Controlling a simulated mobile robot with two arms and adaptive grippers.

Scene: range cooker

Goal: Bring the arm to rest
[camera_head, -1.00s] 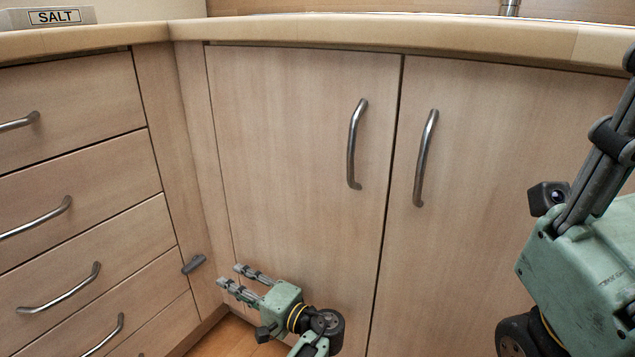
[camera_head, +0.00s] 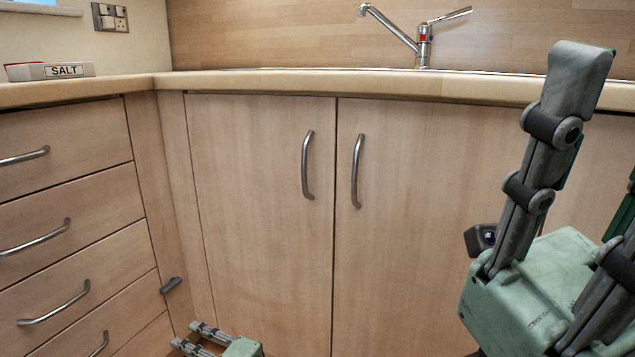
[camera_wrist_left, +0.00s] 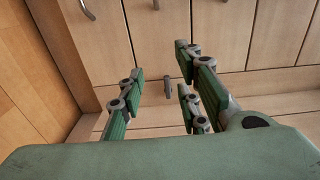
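My left gripper (camera_head: 186,337) is low at the bottom edge of the head view, near the floor in front of the cabinets. Its fingers are spread with nothing between them, and the left wrist view (camera_wrist_left: 163,72) shows this too. The rest of the left arm is below the frame. My right gripper (camera_head: 590,150) stands large at the right side of the head view with its fingers pointing up. A clear gap shows between its fingers, and it holds nothing visible. The right edge cuts off part of it.
Cabinet doors (camera_head: 262,215) with metal handles and a drawer stack (camera_head: 60,205) on the left are closed. A small dark handle-like piece (camera_head: 171,285) sits by the corner.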

